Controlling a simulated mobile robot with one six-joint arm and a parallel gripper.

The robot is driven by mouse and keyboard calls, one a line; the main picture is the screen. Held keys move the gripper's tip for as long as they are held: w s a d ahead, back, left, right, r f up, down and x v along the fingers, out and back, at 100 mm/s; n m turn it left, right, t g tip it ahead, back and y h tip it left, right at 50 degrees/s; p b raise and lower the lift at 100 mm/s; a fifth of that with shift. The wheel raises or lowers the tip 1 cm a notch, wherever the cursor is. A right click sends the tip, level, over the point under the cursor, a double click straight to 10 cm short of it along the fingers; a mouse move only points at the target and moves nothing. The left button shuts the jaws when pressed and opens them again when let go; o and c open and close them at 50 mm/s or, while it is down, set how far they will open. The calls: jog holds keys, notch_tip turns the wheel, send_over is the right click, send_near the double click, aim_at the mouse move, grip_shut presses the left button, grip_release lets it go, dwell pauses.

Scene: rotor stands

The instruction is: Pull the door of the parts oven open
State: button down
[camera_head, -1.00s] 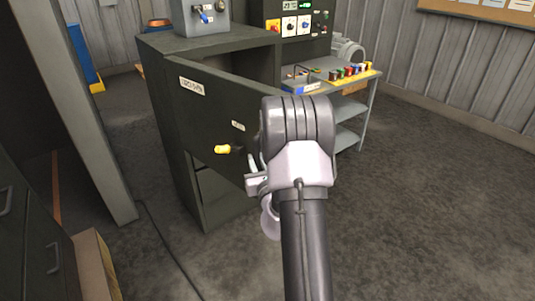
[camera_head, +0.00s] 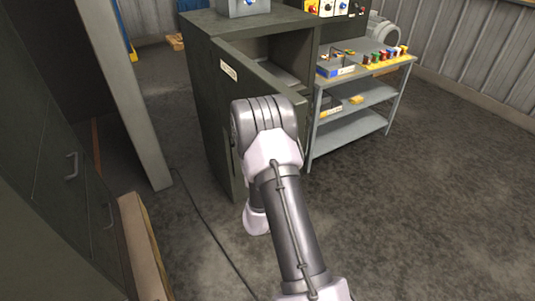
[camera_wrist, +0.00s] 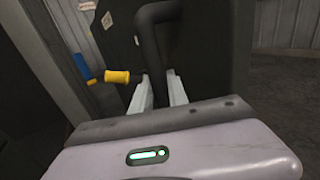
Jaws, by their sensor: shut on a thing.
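The parts oven (camera_head: 197,36) is a dark green-grey cabinet left of the shelf cart. Its door (camera_head: 258,80), with a white label, stands partly open, swung out toward me. Part of the dark interior shows behind the door's top edge. In the wrist view the door (camera_wrist: 215,45) fills the middle, with a dark bar handle (camera_wrist: 152,45) on it. My gripper (camera_wrist: 158,90) is shut on this handle, one pale finger on each side. A yellow-gripped lever (camera_wrist: 117,76) is just left of the fingers. In the head view my arm hides the gripper and handle.
A grey shelf cart (camera_head: 352,134) with coloured buttons on top stands right of the oven. A grey post (camera_head: 125,90) and dark drawers (camera_head: 50,190) are on the left. A cable (camera_head: 215,235) crosses the floor. Floor at the right is clear.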

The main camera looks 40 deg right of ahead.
jog(key=shift+w+r, duration=0.2)
jog(key=shift+r, duration=0.1)
jog(key=c, duration=1.5)
grip_release()
jog(key=shift+o, duration=1)
jog(key=shift+w+f, duration=0.15)
jog(key=shift+f, duration=0.05)
jog(key=p+v, duration=0.3)
jog(key=v, duration=1.4)
jog(key=shift+s+a, duration=0.2)
jog(key=shift+s, duration=0.05)
